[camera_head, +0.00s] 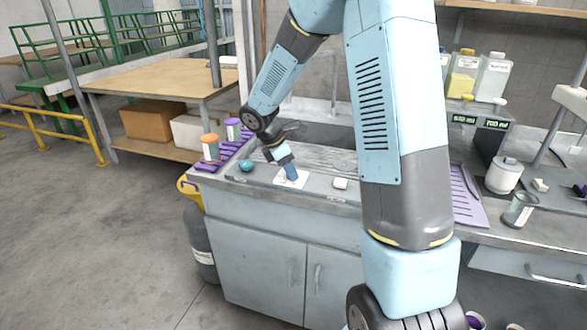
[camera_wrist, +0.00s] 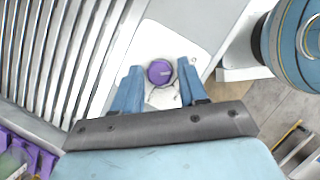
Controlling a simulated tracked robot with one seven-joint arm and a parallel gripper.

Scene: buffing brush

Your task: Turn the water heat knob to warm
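A round purple knob (camera_wrist: 160,72) with a small pale mark sits on a white plate (camera_wrist: 166,42) in the wrist view. I take it to be the water heat knob. My gripper (camera_wrist: 159,69) is open, with one blue finger on each side of the knob and a gap to each. I cannot tell whether the fingertips are level with the knob or above it. In the head view my gripper (camera_head: 290,174) points down at the white plate (camera_head: 282,182) on the counter's front edge. The gripper hides the knob there.
A teal round object (camera_head: 246,165) stands left of my gripper and a small white block (camera_head: 340,183) to its right. A ribbed metal sink surface (camera_wrist: 50,50) lies beside the plate. Orange-capped (camera_head: 210,148) and purple-capped (camera_head: 233,129) containers stand at the left end.

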